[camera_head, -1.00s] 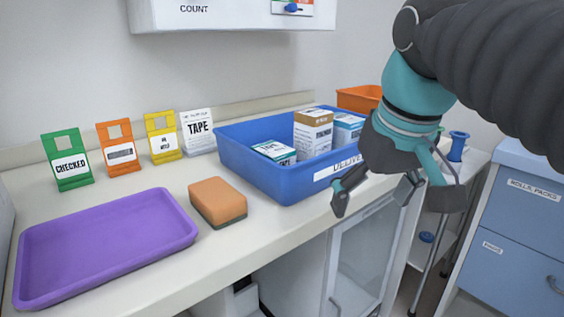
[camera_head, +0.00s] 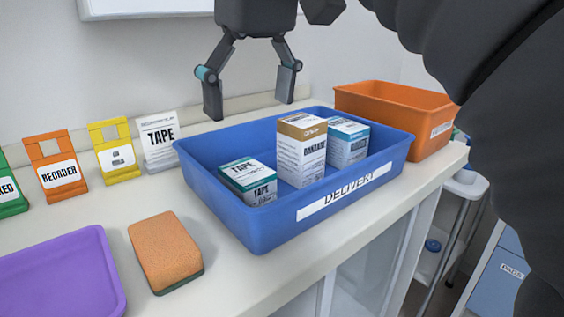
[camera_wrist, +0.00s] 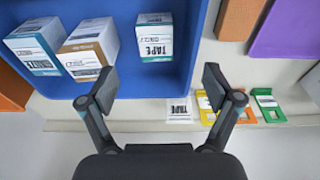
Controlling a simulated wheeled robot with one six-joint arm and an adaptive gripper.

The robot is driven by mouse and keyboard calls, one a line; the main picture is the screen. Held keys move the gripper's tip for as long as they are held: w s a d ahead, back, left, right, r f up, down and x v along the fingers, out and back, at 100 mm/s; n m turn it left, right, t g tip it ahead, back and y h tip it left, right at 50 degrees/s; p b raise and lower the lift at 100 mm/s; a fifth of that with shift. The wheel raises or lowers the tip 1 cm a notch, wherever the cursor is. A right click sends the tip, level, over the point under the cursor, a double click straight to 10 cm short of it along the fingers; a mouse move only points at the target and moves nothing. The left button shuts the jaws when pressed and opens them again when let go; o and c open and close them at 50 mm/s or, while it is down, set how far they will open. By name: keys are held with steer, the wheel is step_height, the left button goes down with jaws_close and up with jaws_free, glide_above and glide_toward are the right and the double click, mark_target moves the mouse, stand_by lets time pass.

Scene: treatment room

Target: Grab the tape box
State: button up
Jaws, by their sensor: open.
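The tape box (camera_head: 248,182) is a small white and teal box marked TAPE. It lies low in the left part of the blue delivery bin (camera_head: 262,232). In the wrist view the tape box (camera_wrist: 155,38) sits ahead, between the lines of the fingers and beyond their tips. My gripper (camera_head: 249,100) is open and empty above the back left of the bin, and its spread fingers also show in the wrist view (camera_wrist: 159,85). A taller white and brown bandage box (camera_head: 301,150) and a white and blue box (camera_head: 347,143) stand to the right in the bin.
An orange bin (camera_head: 395,110) stands right of the blue bin. A TAPE card (camera_head: 158,139), a yellow stand (camera_head: 114,150) and an orange REORDER stand (camera_head: 56,173) line the wall. A sponge (camera_head: 166,250) and a purple tray (camera_head: 60,280) lie at the front left.

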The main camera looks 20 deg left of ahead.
mark_target(247, 170)
steer(key=f+b, duration=0.1)
steer(key=f, duration=0.1)
steer(key=w+f+b, duration=0.1)
steer(key=f, duration=0.2)
steer(key=a+f+b, duration=0.1)
steer(key=f, duration=0.1)
steer(key=shift+w+f, duration=0.3)
steer(key=shift+w+a+f+b, duration=0.15)
steer(key=shift+a+f+b, duration=0.15)
steer(key=shift+f, duration=0.7)
steer(key=shift+w+a+f+b, duration=0.2)
steer(key=shift+f+b, duration=0.15)
steer(key=shift+f, duration=0.6)
steer(key=shift+w+a+f+b, duration=0.2)
steer(key=shift+f+b, duration=0.1)
steer(key=shift+f, duration=0.7)
steer(key=c, duration=1.3)
